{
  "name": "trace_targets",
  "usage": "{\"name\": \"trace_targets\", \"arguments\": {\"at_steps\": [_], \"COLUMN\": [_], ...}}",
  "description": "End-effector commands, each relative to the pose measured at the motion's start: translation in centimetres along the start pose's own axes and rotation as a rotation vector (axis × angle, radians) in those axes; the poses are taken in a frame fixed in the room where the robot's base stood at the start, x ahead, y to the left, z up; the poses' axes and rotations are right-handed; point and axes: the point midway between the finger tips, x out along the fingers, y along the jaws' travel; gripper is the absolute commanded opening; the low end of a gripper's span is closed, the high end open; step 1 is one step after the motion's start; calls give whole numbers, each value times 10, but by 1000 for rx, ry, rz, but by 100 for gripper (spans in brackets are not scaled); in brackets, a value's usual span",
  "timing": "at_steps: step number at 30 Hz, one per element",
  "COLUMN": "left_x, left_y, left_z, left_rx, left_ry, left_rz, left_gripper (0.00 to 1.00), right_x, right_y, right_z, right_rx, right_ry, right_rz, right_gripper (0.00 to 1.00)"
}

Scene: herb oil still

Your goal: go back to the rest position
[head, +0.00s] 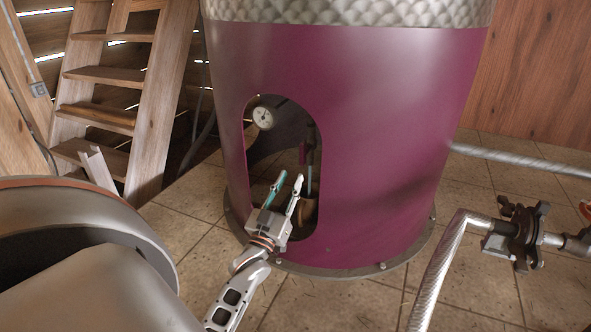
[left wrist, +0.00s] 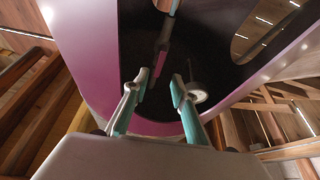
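My left gripper (head: 290,176) is at the lower part of the arched opening in the large purple still (head: 400,130). Its two teal-and-grey fingers point up and stand apart, with nothing between them. In the left wrist view the fingers (left wrist: 160,78) point toward the dark inside of the still, and the gap between their tips is empty. I cannot tell how far the fingertips reach into the opening. My right gripper is not in view.
A metal pipe with a black valve (head: 523,236) stands at the right. A wooden ladder (head: 110,95) leans at the left. Tiled floor (head: 190,235) lies between.

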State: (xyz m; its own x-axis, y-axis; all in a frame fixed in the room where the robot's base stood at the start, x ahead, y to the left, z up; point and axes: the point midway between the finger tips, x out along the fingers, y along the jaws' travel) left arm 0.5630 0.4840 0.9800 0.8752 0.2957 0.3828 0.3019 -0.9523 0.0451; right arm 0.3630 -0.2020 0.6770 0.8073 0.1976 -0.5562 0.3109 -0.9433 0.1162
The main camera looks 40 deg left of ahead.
Motion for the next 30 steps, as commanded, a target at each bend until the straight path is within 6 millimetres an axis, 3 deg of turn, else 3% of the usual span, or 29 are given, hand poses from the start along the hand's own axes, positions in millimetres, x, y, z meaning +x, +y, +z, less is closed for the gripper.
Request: {"name": "trace_targets", "arguments": {"at_steps": [6,23,26,30], "left_x": [-14,-14,-21,-55], "left_y": [0,1,10,46], "left_z": [0,1,11,51], "left_rx": [-1,1,10,45], "left_ry": [-1,-3,-38,-186], "left_rz": [0,2,22,107], "left_gripper": [26,26,26,26], "right_x": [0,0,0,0], "right_y": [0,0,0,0], "right_z": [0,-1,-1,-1], "right_rx": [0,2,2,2], "right_ry": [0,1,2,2], "right_rz": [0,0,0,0], "right_gripper": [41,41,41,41]}}
